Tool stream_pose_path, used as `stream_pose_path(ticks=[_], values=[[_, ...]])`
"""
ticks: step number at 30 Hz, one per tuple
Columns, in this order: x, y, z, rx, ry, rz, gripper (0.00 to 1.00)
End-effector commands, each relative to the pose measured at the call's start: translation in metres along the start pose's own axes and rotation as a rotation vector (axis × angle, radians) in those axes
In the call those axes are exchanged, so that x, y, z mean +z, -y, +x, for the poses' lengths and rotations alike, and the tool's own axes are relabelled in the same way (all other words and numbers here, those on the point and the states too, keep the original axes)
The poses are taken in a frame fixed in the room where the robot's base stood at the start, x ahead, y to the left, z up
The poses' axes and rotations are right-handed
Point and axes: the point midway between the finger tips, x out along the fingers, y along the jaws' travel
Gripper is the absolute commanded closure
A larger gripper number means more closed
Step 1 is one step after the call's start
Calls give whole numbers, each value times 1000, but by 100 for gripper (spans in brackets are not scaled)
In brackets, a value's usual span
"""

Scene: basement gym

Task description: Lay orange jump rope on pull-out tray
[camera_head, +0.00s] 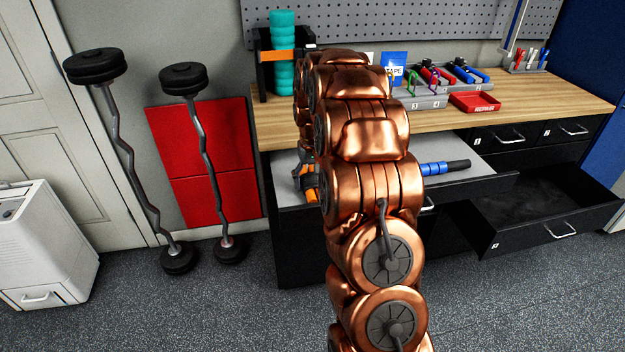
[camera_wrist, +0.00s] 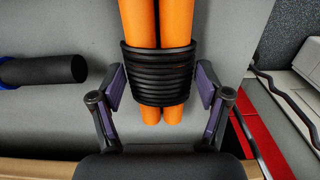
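The orange jump rope is a bundle with two orange handles side by side and a black cord coiled around them. In the wrist view the handles (camera_wrist: 157,22) run up from the coil (camera_wrist: 158,75). It rests on the grey surface of the pull-out tray (camera_wrist: 220,30). My gripper (camera_wrist: 160,75) is open, with one finger on each side of the coil and narrow gaps beside it. In the head view my arm hides most of the rope; an orange bit (camera_head: 312,195) shows by my gripper (camera_head: 307,175), over the left part of the tray (camera_head: 284,165).
A blue and black handled item (camera_head: 445,167) lies on the tray's right part. The wooden worktop (camera_head: 560,95) above holds a teal foam roller (camera_head: 283,55), a red tray (camera_head: 474,102) and clips. An open black drawer (camera_head: 545,205) juts out at right. Two curl bars (camera_head: 125,155) lean at left.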

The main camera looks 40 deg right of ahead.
Motion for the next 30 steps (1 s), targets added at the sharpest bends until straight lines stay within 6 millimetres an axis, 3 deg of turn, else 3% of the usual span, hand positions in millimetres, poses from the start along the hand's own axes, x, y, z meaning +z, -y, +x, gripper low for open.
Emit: stream_pose_path(ticks=[4,17,30], values=[[0,0,0,0,0,0,5],[0,0,-6,0,-1,0,5],[-1,0,-80,1,-3,-1,5]])
